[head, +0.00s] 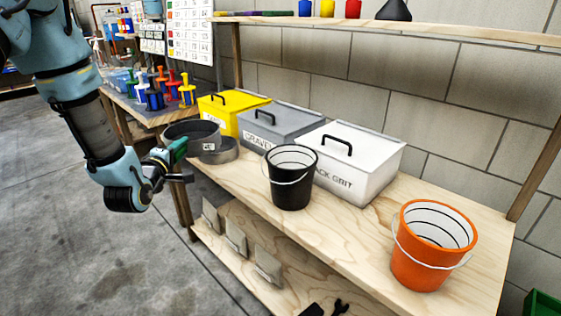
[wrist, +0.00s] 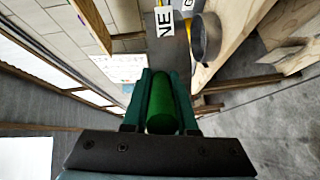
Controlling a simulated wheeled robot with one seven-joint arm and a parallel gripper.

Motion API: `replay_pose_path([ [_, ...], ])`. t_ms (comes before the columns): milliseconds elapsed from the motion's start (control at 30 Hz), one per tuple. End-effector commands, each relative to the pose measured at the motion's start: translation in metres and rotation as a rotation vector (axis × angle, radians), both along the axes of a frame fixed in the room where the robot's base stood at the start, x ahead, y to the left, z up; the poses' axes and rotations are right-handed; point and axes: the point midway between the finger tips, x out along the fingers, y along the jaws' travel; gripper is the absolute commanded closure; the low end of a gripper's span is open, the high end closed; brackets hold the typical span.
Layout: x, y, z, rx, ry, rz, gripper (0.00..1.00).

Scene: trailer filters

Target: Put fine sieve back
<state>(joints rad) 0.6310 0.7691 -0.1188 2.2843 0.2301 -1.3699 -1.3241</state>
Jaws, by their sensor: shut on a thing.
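The fine sieve is a dark grey round pan (head: 180,136) with a white label and a green handle. In the head view it is at the left end of the wooden bench. My gripper (head: 172,168) is shut on its green handle (wrist: 161,105), which lies between the jaws in the wrist view. Part of the sieve's label, reading "NE", shows beyond the jaws. A second grey round sieve (head: 222,153) sits on the bench, partly behind and below the held one; it also shows in the wrist view (wrist: 207,38). I cannot tell whether the two touch.
Yellow (head: 225,108), grey (head: 283,127) and white (head: 358,165) lidded boxes line the bench's back. A black bucket (head: 290,185) and an orange bucket (head: 425,255) stand on the bench (head: 345,232). Coloured spools (head: 155,98) stand on a side table. Floor at left is clear.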

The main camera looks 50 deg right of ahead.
Motion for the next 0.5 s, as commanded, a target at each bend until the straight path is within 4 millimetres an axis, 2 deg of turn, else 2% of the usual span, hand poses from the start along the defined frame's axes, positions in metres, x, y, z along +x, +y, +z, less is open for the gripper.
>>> replay_pose_path([
  [33,-0.021,-0.023,0.012,-0.006,-0.007,-0.067,1.00],
  [200,-0.097,-0.083,0.048,-0.005,-0.007,-0.282,1.00],
  [300,-0.139,-0.107,0.066,-0.004,-0.006,-0.387,1.00],
  [400,-0.173,-0.121,0.079,-0.003,-0.004,-0.467,1.00],
  [500,-0.196,-0.130,0.087,-0.003,-0.003,-0.520,1.00],
])
